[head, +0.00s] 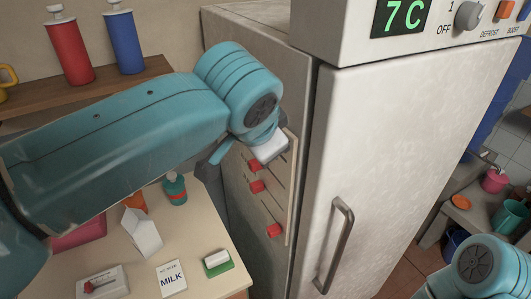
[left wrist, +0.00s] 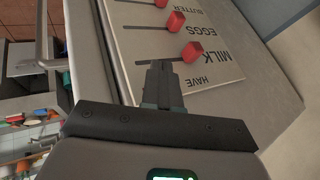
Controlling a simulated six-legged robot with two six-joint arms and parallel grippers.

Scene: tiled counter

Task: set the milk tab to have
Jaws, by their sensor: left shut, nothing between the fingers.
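A pale board (left wrist: 135,20) on the fridge's side carries slots with red tabs, labelled BUTTER, EGGS and MILK, plus the word HAVE. The milk tab (left wrist: 192,52) is a red block at the slot end near the MILK label. My left gripper (left wrist: 158,66) is shut and empty, its tips close to the milk slot and left of the tab in the left wrist view, with a gap between. I cannot tell whether the tips touch the board. In the head view the board (head: 285,190) shows red tabs, but my left arm hides part of it and the fingertips.
The fridge (head: 400,130) with a long handle stands right of the board. A counter (head: 200,235) below holds a white carton (head: 142,235), a teal bottle (head: 174,190), a MILK note (head: 172,278) and a green-and-white block (head: 217,263). A shelf (head: 110,90) holds red and blue bottles.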

